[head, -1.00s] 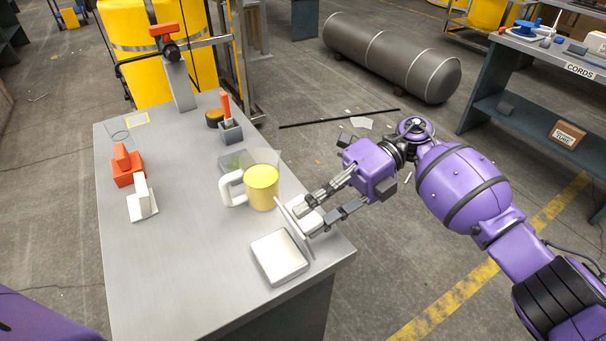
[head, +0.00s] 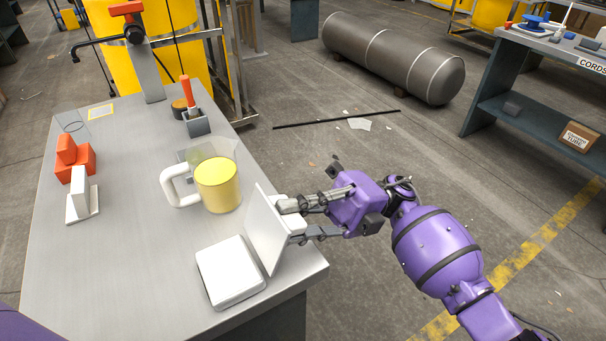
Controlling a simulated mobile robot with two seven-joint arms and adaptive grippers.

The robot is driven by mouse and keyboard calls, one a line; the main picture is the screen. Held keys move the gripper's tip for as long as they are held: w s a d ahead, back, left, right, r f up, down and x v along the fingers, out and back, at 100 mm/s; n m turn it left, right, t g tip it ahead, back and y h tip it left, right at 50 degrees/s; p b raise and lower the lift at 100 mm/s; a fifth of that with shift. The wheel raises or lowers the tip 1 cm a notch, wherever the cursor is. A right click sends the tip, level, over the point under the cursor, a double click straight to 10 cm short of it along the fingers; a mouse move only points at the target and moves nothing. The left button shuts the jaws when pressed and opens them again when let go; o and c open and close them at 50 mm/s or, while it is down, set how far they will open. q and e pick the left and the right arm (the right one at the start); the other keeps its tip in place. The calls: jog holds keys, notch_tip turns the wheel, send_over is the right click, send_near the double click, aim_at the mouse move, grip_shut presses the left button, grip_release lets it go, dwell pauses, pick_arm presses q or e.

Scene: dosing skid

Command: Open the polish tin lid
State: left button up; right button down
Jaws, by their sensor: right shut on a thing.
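The polish tin (head: 231,272) is a flat, white square box near the front right edge of the steel table. Its white lid (head: 266,228) stands raised along the tin's right side, tilted up and away from the box. My right gripper (head: 291,222) comes in from the right and is shut on the lid at its outer side; the lid partly hides the fingertips. My left gripper is not in view.
A clear jug (head: 217,185) with yellow contents stands just behind the tin, close to the lid. Orange (head: 75,160) and white (head: 80,196) blocks stand at the table's left. A grey holder (head: 196,124) stands farther back. The table's middle left is clear.

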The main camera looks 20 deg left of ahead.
jog(key=shift+r, duration=0.1)
jog(key=c, duration=1.7)
grip_release()
jog(key=shift+o, duration=0.2)
jog(key=shift+w, duration=0.1)
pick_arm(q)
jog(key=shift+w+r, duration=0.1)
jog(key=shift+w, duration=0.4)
pick_arm(e)
jog(key=v, duration=0.7)
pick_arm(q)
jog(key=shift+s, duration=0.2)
pick_arm(e)
jog(key=shift+d, duration=0.1)
